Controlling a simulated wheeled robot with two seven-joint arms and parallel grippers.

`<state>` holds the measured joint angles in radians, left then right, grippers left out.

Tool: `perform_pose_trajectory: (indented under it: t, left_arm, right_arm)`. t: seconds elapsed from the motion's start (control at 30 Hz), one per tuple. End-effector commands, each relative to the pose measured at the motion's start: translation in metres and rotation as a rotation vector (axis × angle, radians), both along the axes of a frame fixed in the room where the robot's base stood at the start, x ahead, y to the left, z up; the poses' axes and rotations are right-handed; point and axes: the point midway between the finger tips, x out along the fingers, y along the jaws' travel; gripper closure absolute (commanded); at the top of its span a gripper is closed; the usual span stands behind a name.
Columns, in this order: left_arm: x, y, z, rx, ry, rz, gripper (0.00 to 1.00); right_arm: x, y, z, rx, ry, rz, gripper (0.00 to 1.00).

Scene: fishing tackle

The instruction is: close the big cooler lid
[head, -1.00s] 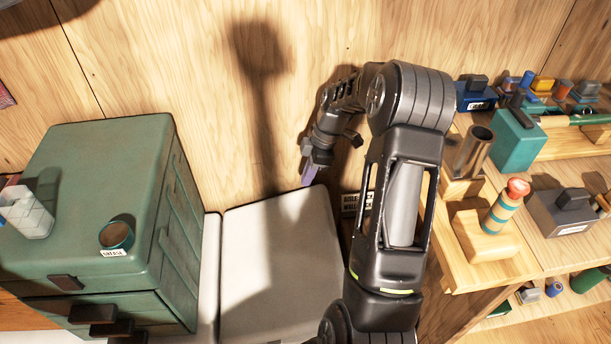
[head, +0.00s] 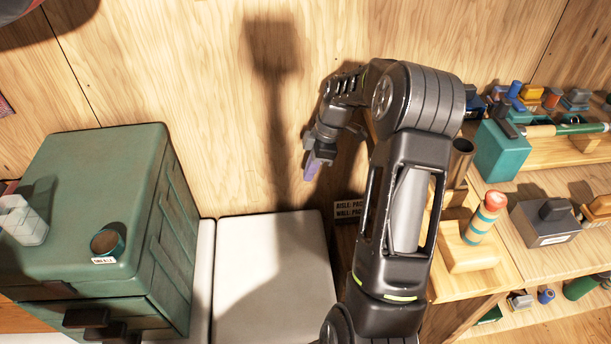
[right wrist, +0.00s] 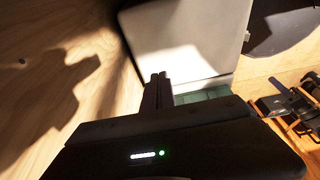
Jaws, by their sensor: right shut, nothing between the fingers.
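The big cooler lid (head: 275,275) is a pale white slab on the floor side of the head view, between the green cabinet and my right arm. It appears to lie nearly flat, with a narrow white strip along its left side; whether it is fully down cannot be told. A pale panel, probably the lid (right wrist: 185,45), also shows in the right wrist view. My right gripper (head: 313,165) is shut and empty, above and beyond the lid's far right corner, apart from it in the head view. Its fingers (right wrist: 158,78) overlap the panel's edge in the right wrist view. My left gripper is out of view.
The green cabinet (head: 95,190) stands left of the lid, carrying a clear divided tray (head: 22,222) and a round cup (head: 107,242). Shelves with tackle, including a striped float (head: 483,218) and teal box (head: 502,150), stand right. A wooden wall lies behind.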

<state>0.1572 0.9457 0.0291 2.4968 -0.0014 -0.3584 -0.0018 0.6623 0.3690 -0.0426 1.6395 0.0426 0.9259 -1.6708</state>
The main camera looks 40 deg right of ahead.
Motion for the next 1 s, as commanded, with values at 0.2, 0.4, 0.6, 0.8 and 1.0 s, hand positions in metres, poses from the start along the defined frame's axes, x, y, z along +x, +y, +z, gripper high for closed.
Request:
perform_pose_trajectory:
  t: [0.2, 0.4, 0.6, 0.8, 1.0]
  left_arm:
    - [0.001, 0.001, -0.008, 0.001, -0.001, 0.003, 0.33]
    - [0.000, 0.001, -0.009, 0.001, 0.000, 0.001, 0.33]
    - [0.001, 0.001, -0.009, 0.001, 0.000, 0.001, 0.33]
    - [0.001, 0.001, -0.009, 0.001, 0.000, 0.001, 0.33]
    - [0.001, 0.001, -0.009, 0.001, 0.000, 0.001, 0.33]
  right_arm:
    - [-0.027, -0.036, 0.009, 0.000, -0.003, 0.000, 1.00]
    - [-0.040, -0.053, 0.016, 0.002, -0.003, 0.004, 1.00]
    - [-0.042, -0.056, 0.017, 0.003, -0.003, 0.006, 1.00]
    - [-0.042, -0.056, 0.017, 0.002, -0.002, 0.005, 1.00]
    - [-0.042, -0.056, 0.016, 0.002, -0.002, 0.005, 1.00]
